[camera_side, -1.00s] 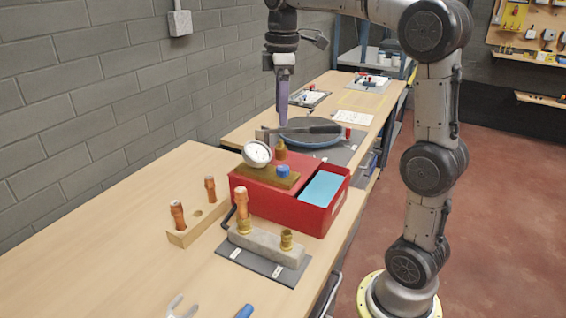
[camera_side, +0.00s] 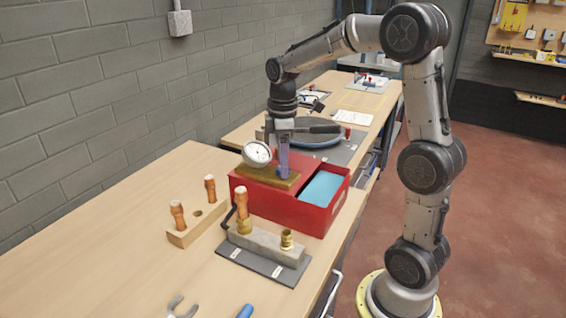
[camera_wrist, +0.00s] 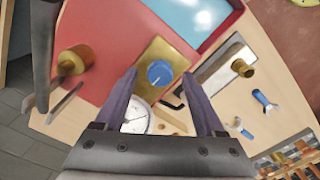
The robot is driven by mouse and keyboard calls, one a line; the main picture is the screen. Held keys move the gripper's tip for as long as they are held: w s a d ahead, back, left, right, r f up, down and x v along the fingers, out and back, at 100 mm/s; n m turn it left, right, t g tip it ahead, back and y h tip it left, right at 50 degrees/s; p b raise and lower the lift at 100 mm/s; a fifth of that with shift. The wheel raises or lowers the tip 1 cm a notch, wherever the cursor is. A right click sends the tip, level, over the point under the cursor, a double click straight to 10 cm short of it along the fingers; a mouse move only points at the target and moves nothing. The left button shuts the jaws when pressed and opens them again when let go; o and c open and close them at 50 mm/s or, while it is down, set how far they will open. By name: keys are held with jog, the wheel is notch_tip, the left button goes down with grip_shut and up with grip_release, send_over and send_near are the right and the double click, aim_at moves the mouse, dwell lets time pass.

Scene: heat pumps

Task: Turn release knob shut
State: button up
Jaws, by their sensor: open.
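The blue release knob (camera_wrist: 160,73) sits on a brass block (camera_wrist: 150,92) on top of the red box (camera_wrist: 115,35). In the side view the brass block (camera_side: 262,179) shows, but the knob is mostly hidden by my fingers. My gripper (camera_wrist: 159,71) is open, pointing down, with one purple finger on each side of the knob. In the wrist view there are gaps between the fingers and the knob. My gripper (camera_side: 284,174) is low over the block in the side view. I cannot tell whether the fingertips touch the block.
A white dial gauge (camera_side: 257,154) stands beside my gripper on its left. The box has a blue-lined compartment (camera_side: 322,188). A grey fixture (camera_side: 265,246) with brass fittings and a wooden stand (camera_side: 186,235) with copper pieces are in front. A round dark blue-rimmed disc (camera_side: 315,140) lies behind.

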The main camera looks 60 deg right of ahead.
jog(key=shift+f, duration=0.4)
grip_shut()
